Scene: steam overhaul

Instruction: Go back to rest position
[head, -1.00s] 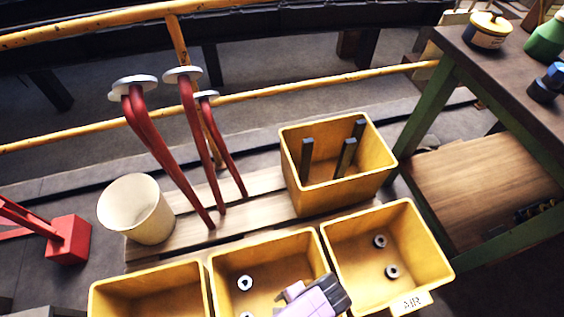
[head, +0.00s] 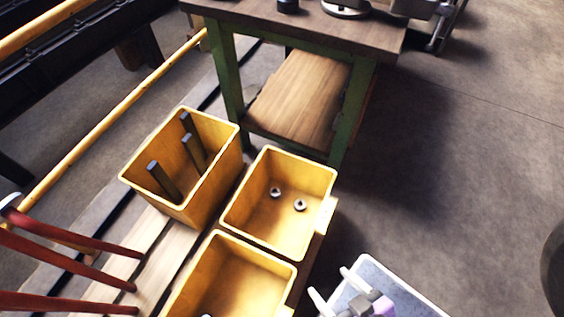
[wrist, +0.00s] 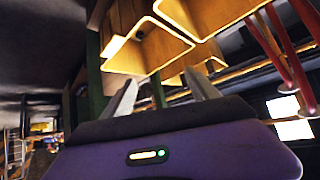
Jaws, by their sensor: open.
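My gripper (head: 329,281) is at the bottom of the head view, right of the yellow bins. Its two pale fingers stand apart with nothing between them. In the wrist view my gripper (wrist: 160,77) also shows spread, empty fingers, with the underside of yellow bins beyond them. The purple gripper body is partly cut off by the lower edge of the head view. It appears over or in front of a pale blue-grey panel with a white rim (head: 432,306). I cannot tell the gap between them.
A yellow bin (head: 133,178) holds dark bars. Another bin (head: 327,178) holds two small ring-shaped parts, and a third bin (head: 285,263) is nearer. Red levers (head: 75,236) stand at left. A green-legged workbench (head: 300,33) is behind. Open floor (head: 470,160) lies right.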

